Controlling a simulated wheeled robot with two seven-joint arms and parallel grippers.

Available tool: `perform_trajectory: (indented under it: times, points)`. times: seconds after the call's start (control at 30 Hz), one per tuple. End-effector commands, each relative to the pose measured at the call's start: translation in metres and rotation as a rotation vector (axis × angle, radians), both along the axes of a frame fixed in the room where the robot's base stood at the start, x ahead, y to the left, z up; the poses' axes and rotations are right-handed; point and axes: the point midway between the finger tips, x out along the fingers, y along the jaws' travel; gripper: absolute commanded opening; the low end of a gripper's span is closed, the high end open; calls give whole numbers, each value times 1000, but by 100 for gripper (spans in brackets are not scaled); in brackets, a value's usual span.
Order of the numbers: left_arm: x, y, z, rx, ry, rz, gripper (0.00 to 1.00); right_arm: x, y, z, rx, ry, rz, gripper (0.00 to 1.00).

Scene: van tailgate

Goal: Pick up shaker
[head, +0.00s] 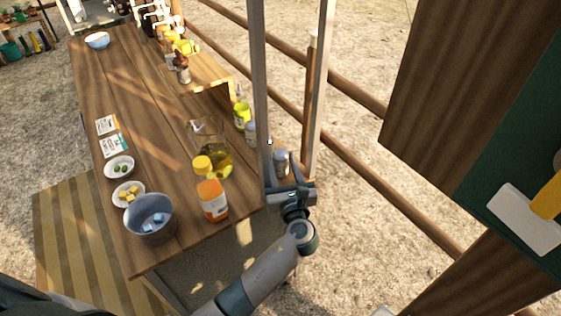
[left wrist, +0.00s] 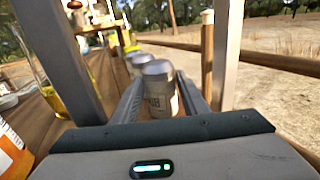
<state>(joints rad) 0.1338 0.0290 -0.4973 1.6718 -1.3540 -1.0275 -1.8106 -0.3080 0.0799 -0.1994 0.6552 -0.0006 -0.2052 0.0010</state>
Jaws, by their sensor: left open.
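A shaker with a grey cap and a pale, labelled body (left wrist: 160,90) stands between the two fingers of my left gripper (left wrist: 162,98) in the left wrist view. In the head view this shaker (head: 281,161) is at the right edge of the table, just beyond my left gripper (head: 287,183). My left gripper is open, with one finger on each side of the shaker. I cannot tell whether the fingers touch it. A second, similar shaker (head: 250,133) stands behind it, also seen in the left wrist view (left wrist: 138,64). My right gripper is not in view.
An orange bottle with a yellow cap (head: 212,200) and a glass jug of yellow liquid (head: 217,160) stand left of my gripper. A metal post (head: 262,90) rises close by. A grey bowl (head: 150,228) and small plates (head: 118,167) lie further left. Bare tabletop (head: 125,85) lies beyond.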

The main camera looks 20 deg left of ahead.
Motion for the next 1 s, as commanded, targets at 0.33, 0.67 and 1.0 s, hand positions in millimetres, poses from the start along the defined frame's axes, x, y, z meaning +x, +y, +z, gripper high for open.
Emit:
perform_trajectory:
  times: [0.33, 0.67, 1.0]
  points:
    - [0, 0, 0, 0, 0, 0, 24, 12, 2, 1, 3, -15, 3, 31]
    - [0, 0, 1, -1, 0, 0, 12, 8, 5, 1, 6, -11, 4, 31]
    - [0, -1, 23, -3, -4, 1, 12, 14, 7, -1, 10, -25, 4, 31]
